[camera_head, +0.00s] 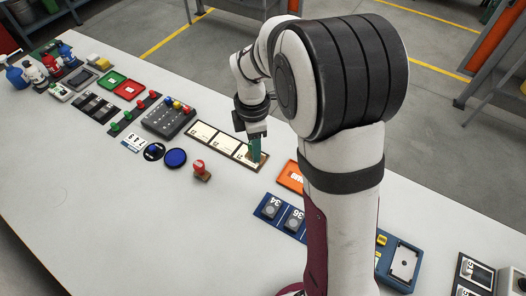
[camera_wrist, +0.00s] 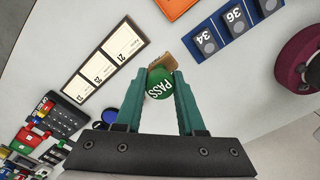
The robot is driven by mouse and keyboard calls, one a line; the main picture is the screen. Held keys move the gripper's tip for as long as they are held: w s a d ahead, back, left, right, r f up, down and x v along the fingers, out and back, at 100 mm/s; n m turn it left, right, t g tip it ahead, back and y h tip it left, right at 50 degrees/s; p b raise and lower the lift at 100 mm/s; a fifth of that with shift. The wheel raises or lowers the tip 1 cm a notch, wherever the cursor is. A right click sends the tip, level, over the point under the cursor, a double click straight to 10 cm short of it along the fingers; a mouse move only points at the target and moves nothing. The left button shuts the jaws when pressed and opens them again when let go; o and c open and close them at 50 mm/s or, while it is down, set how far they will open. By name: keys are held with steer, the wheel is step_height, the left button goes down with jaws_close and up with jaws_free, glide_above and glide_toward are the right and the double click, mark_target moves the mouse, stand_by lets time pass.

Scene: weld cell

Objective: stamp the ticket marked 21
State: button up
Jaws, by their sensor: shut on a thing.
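My gripper (camera_wrist: 161,75) is shut on a green stamp (camera_wrist: 159,84) whose round top reads PASS. Part of its brown block shows beyond the fingers. In the head view my gripper (camera_head: 255,158) is over the right end of a dark-framed board (camera_head: 186,124) with three cream tickets. In the wrist view the tickets are left of the held stamp: one at the lower left (camera_wrist: 80,88), a middle one (camera_wrist: 101,66) and an upper one (camera_wrist: 124,42). I cannot tell whether the stamp touches the board.
A red stamp (camera_head: 200,168) stands left of my gripper, near a blue round pad (camera_head: 175,158). An orange tray (camera_head: 291,177) and a blue rack (camera_head: 281,217) with pieces marked 34 and 36 are to the right. The front of the table is clear.

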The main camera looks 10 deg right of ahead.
steer(key=w+a+f, duration=0.2)
steer(key=w+a, duration=0.4)
steer(key=a, duration=0.5)
steer(key=w+a+f, duration=0.2)
steer(key=w+a, duration=0.5)
steer(key=a, duration=0.4)
steer(key=shift+s+a+f, duration=0.1)
steer(key=shift+f, duration=1.15)
steer(key=shift+s+f, duration=0.1)
steer(key=shift+f, duration=1.1)
steer(key=shift+f, duration=0.5)
step_height(320, 180, up, 7)
